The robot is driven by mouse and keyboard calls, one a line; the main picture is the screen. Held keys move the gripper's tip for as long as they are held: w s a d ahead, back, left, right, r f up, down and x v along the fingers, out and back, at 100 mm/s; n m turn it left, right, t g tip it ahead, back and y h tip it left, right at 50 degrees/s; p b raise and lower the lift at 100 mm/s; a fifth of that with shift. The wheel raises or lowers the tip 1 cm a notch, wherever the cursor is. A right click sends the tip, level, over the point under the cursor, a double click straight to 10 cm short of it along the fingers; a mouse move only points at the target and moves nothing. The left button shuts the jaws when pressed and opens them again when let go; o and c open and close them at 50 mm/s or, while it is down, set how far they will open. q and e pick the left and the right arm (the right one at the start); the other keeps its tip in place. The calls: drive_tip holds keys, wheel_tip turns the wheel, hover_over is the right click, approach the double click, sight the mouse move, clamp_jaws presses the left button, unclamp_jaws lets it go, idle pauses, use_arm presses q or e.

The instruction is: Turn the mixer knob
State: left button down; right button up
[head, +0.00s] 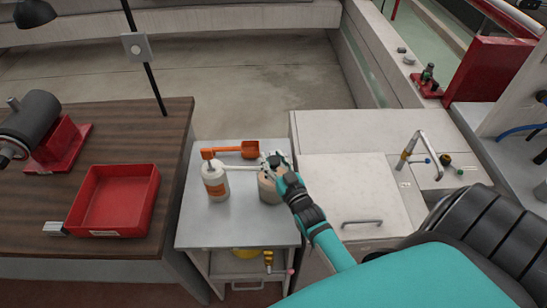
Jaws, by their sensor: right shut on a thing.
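A tan, round jar-like mixer (268,188) stands upright on the small grey cart, partly covered by my gripper. My right gripper (274,162) comes in from the lower right on its teal arm and is at the top of the mixer. It is shut on the mixer knob, a dark piece (275,160) at the top, mostly hidden between the fingers. How far the knob is turned cannot be told. My left gripper is not in view.
A white bottle (215,184) with an orange label and a pump spout stands left of the mixer. An orange scoop (238,150) lies behind. A red tray (115,200) is on the wooden bench. A tap (411,150) stands on the right cabinet (345,140).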

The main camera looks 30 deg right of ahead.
drive_tip(key=shift+f+m+h, duration=0.1)
drive_tip(key=shift+m+h, duration=0.2)
drive_tip(key=shift+h, duration=0.2)
drive_tip(key=o, duration=1.2)
drive_tip(key=shift+s, duration=0.1)
drive_tip(key=shift+s, duration=0.1)
drive_tip(key=v, duration=1.2)
drive_tip(key=shift+r, duration=0.2)
